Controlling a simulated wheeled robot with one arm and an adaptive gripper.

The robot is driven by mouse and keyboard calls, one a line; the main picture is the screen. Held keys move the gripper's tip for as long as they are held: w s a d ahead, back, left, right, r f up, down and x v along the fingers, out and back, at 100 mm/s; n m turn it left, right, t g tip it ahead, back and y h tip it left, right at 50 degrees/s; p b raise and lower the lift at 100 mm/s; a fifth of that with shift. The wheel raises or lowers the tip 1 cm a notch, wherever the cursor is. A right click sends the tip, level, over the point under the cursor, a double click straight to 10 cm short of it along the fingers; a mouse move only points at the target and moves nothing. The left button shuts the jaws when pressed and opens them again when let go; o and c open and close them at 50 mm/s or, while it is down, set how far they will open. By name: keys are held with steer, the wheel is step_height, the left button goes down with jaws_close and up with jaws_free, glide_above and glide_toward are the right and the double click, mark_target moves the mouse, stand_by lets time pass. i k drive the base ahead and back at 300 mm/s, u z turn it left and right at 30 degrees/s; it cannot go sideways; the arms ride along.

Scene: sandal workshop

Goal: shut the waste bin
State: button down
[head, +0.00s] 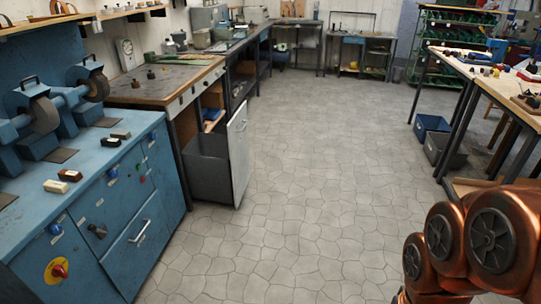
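The waste bin (207,172) looks like a dark grey pull-out bin under the wooden-topped bench on the left. It stands out from the bench into the aisle, open at the top. Its pale front panel (240,150) faces the aisle and has a handle (241,125) near the top. The inside of the bin is mostly hidden. My copper arm shows at the lower right, well apart from the bin. My gripper is not in view.
A blue grinder bench (108,205) stands just left of the bin, close to it. The stone-patterned floor (310,190) is clear through the middle. On the right are a work table (503,88), a blue crate (431,127) and a grey crate (444,150).

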mark_target(216, 167)
steer(key=i, duration=1.2)
steer(key=u, duration=1.05)
steer(key=i, duration=2.8)
